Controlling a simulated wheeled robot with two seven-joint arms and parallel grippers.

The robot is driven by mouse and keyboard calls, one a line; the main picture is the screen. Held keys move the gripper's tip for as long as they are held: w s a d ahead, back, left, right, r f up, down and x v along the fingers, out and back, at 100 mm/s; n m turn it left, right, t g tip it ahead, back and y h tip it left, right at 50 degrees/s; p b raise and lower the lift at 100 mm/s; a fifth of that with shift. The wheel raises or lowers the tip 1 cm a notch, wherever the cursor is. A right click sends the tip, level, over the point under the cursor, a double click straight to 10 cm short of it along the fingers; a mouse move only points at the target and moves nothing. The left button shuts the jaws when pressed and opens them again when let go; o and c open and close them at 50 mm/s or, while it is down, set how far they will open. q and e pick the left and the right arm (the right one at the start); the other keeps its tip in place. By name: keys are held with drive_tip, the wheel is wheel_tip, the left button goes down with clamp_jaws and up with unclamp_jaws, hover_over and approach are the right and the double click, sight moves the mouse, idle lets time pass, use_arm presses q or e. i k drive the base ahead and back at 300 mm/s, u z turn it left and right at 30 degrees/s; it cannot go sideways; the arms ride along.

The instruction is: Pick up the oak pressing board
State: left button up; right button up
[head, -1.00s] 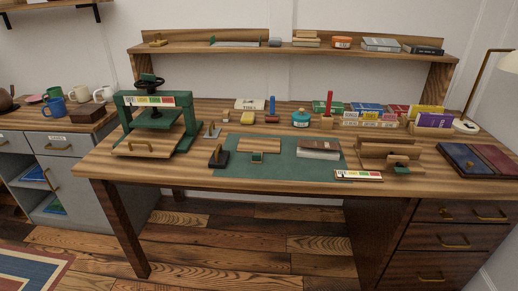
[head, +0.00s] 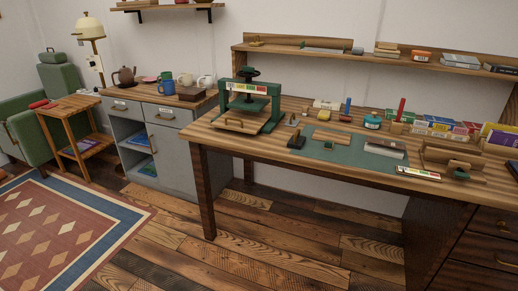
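A light wooden board with a brass handle (head: 234,126) lies at the front of the green press (head: 250,101), on the left end of the workbench. A second flat, light wooden board (head: 332,136) lies on the green mat (head: 347,153). I cannot tell for certain which of the two is the oak pressing board. Neither of my grippers is in view.
The workbench (head: 290,158) holds tools, a book and several small boxes. A grey cabinet (head: 172,150) with mugs and a teapot stands left of it. A side table (head: 72,108), a green armchair (head: 62,80) and a patterned rug (head: 60,235) are further left. The plank floor before the bench is clear.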

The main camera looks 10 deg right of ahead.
sight(329, 138)
drive_tip(key=z, duration=0.5)
drive_tip(key=k, duration=0.25)
drive_tip(key=u, duration=0.65)
drive_tip(key=i, duration=1.6)
drive_tip(key=z, duration=1.3)
